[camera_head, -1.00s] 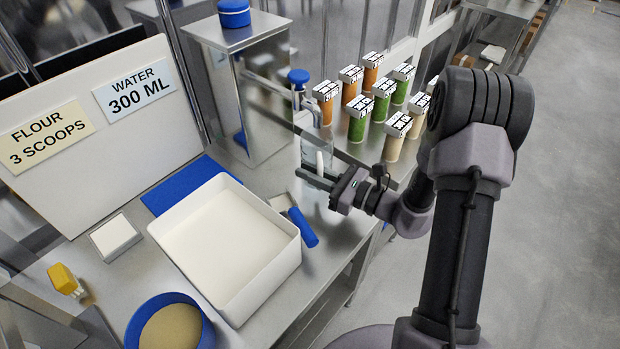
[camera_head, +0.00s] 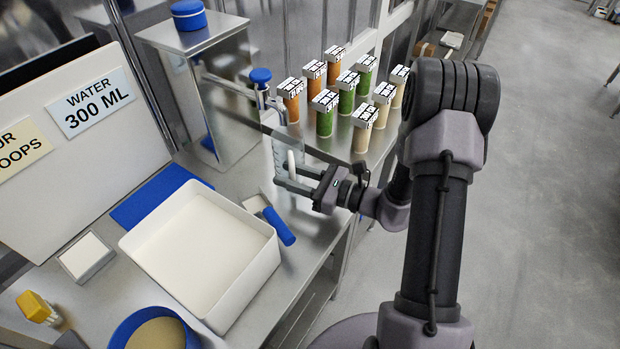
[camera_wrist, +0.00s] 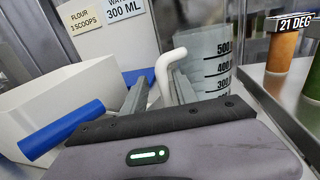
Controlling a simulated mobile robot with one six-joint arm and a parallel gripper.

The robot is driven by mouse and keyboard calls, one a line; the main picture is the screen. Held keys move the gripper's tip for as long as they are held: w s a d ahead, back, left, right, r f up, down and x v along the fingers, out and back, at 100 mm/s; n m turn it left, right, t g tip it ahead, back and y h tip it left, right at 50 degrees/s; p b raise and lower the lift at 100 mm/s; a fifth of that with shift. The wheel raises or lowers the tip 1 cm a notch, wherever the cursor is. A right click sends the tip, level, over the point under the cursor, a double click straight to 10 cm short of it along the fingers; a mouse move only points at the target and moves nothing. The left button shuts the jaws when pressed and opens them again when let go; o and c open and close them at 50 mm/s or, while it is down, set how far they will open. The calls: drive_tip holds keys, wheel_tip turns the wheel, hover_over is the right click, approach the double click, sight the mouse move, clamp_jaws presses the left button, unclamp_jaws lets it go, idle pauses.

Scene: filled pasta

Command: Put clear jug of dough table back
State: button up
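The clear jug (camera_head: 281,152) stands upright below the tap of the metal dispenser, near the right edge of the worktable (camera_head: 310,236). In the wrist view the jug (camera_wrist: 205,62) shows black volume marks and a white handle (camera_wrist: 163,75) facing me. My gripper (camera_head: 290,179) is at the handle, with one finger on each side of it. In the wrist view my gripper (camera_wrist: 158,95) shows a gap between the left finger and the handle. The lower handle is hidden behind the gripper body. The water level cannot be told.
A white tub (camera_head: 262,270) of flour, a blue-handled scoop (camera_head: 279,226) and a blue bowl (camera_head: 128,327) stand on the worktable. The dispenser (camera_head: 208,90) is behind the jug. Several filled jars (camera_head: 324,118) stand on a counter to the right. Open floor lies farther right.

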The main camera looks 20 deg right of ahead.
drive_tip(key=p+v, duration=0.1)
drive_tip(key=v, duration=0.8)
drive_tip(key=shift+r+p, duration=0.1)
drive_tip(key=shift+p, duration=0.25)
drive_tip(key=s+a+r+n+g+h, duration=0.2)
drive_tip(key=s+a+r+n+g, duration=0.7)
drive_tip(key=s+a+n+g, duration=0.35)
drive_tip(key=s+d+r+n+t+h, duration=0.1)
drive_tip(key=s+r+n+t+h, duration=0.4)
drive_tip(key=r+n+h, duration=0.2)
drive_tip(key=n+h, duration=0.2)
drive_tip(key=n, duration=0.1)
drive_tip(key=shift+d+r+t, duration=0.25)
drive_tip(key=shift+d+t, duration=0.1)
drive_tip(key=shift+d, duration=0.05)
drive_tip(key=shift+w, duration=0.1)
